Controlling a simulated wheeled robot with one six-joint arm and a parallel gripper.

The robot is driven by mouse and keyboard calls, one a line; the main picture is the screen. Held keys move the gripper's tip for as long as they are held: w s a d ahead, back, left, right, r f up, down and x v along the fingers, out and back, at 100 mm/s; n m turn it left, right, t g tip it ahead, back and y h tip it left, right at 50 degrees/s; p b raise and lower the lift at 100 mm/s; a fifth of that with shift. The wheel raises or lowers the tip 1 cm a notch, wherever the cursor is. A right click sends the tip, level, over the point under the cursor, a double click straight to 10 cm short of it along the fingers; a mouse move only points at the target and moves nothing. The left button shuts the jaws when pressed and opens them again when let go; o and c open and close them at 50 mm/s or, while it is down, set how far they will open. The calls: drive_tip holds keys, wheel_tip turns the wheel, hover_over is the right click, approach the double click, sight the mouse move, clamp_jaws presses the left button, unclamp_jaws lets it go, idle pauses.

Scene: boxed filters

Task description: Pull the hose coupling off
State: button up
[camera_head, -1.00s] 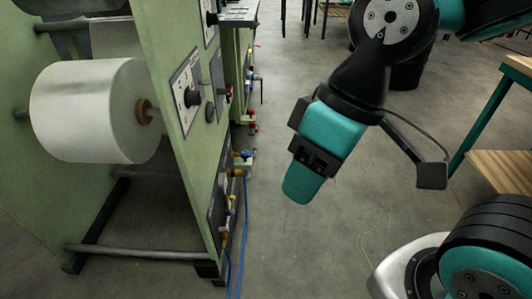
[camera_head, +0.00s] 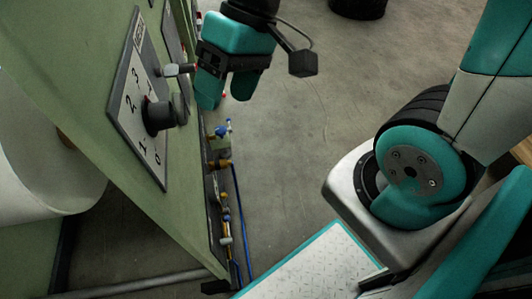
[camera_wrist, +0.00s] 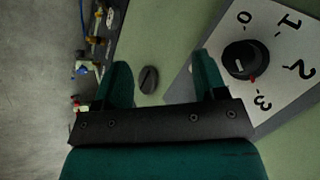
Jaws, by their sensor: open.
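My gripper (camera_head: 228,92) is open and empty beside the upper part of the green machine's panel edge, its two fingers pointing down. In the wrist view, the spread fingers (camera_wrist: 163,76) face the panel, with a small dark knob (camera_wrist: 149,79) showing between them. Brass and blue hose fittings (camera_head: 225,163) sit low along the machine's edge, below and apart from my gripper. A blue hose (camera_head: 241,215) runs down from them to the floor. I cannot tell which fitting is the hose coupling. Small fittings also show at the upper left in the wrist view (camera_wrist: 98,42).
A numbered dial plate with a black rotary knob (camera_head: 160,115) juts from the green panel (camera_head: 85,75), close to my gripper; it also shows in the wrist view (camera_wrist: 240,60). A white roll (camera_head: 35,165) is at the left.

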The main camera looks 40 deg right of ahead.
drive_tip(key=w+d+f+m+y+b, duration=0.1)
drive_tip(key=w+d+f+m+b, duration=0.2)
drive_tip(key=f, duration=0.5)
drive_tip(key=w+d+f+m+y+b, duration=0.1)
drive_tip(key=w+f+m+y+b, duration=0.1)
drive_tip(key=w+f+m+b, duration=0.45)
drive_tip(key=w+d+f+m+t+y+b, duration=0.2)
drive_tip(key=d+f+m+b, duration=0.15)
drive_tip(key=f, duration=0.65)
drive_tip(key=w+d+f+m+t+y+b, duration=0.1)
drive_tip(key=w+d+f+m+t+b, duration=0.3)
drive_tip(key=f, duration=0.6)
drive_tip(key=m+t+b, duration=0.2)
drive_tip(key=m, duration=0.4)
approach(228, 163)
drive_tip(key=b+x, duration=0.6)
drive_tip(key=x, duration=0.4)
drive_tip(key=shift+a, duration=0.15)
drive_tip(key=shift+w+a+f+b, duration=0.15)
drive_tip(key=shift+w+a+b, duration=0.2)
drive_tip(key=shift+a+b, duration=0.15)
drive_tip(key=shift+c, duration=0.4)
